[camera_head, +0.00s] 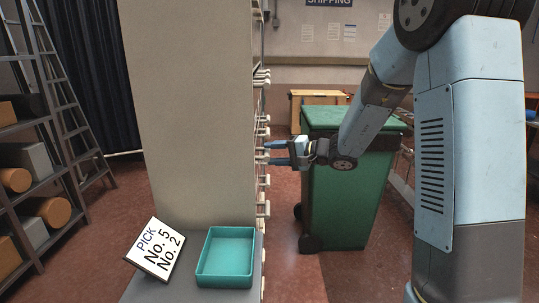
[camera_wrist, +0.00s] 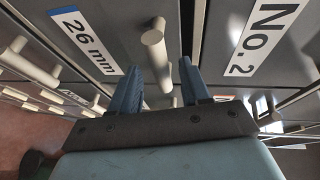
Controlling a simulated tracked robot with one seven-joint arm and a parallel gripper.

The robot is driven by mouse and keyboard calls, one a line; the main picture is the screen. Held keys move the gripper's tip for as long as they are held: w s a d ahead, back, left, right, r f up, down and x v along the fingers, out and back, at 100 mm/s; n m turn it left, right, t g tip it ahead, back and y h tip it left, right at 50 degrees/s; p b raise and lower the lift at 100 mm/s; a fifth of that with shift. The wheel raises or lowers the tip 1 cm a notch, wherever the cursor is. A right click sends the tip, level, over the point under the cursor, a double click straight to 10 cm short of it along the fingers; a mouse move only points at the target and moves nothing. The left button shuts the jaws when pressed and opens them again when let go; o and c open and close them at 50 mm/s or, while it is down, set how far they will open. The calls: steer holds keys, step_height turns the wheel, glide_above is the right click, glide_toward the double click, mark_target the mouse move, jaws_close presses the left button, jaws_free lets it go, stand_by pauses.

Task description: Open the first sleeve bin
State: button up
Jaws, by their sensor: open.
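A tall beige cabinet (camera_head: 190,100) stands at the centre, with a column of pale handles (camera_head: 264,180) on its right side. My gripper (camera_head: 270,152) is at these handles, about halfway up. In the wrist view, my gripper (camera_wrist: 160,82) is open, with its two blue fingers pointing at grey bin fronts. A pale bar handle (camera_wrist: 155,45) shows between the fingertips' lines; I cannot tell whether they touch it. One label (camera_wrist: 88,38) reads "26 mm" and another (camera_wrist: 262,38) reads "No. 2". A tilted card (camera_head: 156,248) reads "PICK No. 5 No. 2".
An empty teal tray (camera_head: 226,275) lies beside the card on a grey ledge. A green wheeled bin (camera_head: 345,195) stands behind my arm, right of the cabinet. A shelf rack (camera_head: 25,170) and a ladder (camera_head: 65,100) are at the left. Red floor shows between cabinet and arm.

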steer(key=shift+w+a+f, duration=0.15)
steer(key=shift+w+a, duration=0.1)
steer(key=shift+a, duration=0.3)
steer(key=shift+c, duration=0.2)
jaws_close()
steer(key=shift+a, duration=0.25)
steer(key=shift+s+d+f, duration=0.1)
steer(key=shift+d+f, duration=0.05)
steer(key=shift+d, duration=0.05)
